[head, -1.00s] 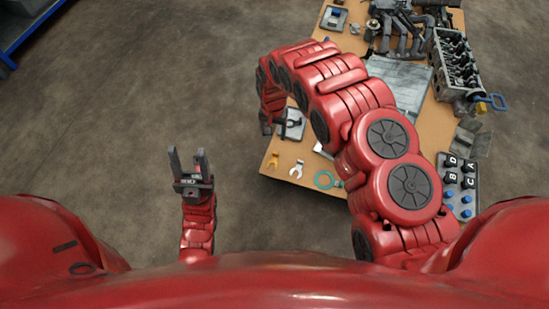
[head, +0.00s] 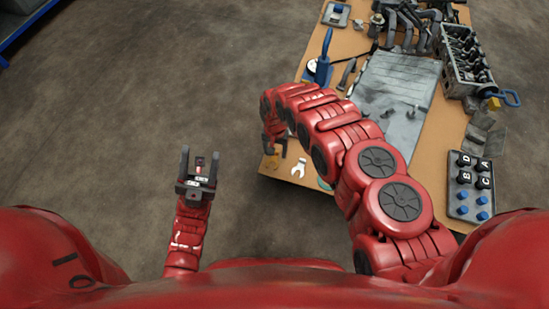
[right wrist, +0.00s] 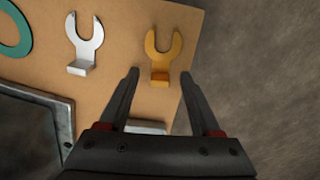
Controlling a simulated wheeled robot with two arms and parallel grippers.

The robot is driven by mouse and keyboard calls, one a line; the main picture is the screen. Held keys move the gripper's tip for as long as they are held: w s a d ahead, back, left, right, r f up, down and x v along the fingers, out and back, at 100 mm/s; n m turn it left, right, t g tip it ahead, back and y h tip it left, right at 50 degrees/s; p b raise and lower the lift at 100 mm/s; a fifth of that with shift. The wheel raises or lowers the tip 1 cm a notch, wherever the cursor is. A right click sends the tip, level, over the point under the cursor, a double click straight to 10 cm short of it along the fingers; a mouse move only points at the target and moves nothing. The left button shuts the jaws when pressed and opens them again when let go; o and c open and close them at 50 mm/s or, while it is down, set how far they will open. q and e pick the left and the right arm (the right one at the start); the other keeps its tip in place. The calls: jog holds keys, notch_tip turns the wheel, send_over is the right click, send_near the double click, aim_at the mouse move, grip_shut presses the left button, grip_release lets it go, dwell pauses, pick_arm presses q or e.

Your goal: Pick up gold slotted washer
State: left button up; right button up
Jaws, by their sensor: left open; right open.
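The gold slotted washer (right wrist: 163,64), a fork shape with a bent tab, lies near the tabletop edge in the right wrist view. In the head view, a small bit of gold (head: 271,161) shows by the right gripper. My right gripper (right wrist: 160,75) is open, with its fingertips on either side of the washer's tab end. The washer is not gripped; the height of the fingers above it is hard to tell. In the head view, my right gripper (head: 275,148) is partly hidden by its own arm. My left gripper (head: 200,155) is open and empty over the floor.
A silver slotted washer (right wrist: 84,45) lies left of the gold one, with a green ring (right wrist: 15,30) beyond it. A dark-framed tray (right wrist: 35,125) is at lower left. An engine block (head: 465,60) and a lettered button box (head: 470,185) stand farther right on the table (head: 345,45).

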jog(key=shift+r, duration=0.15)
grip_shut()
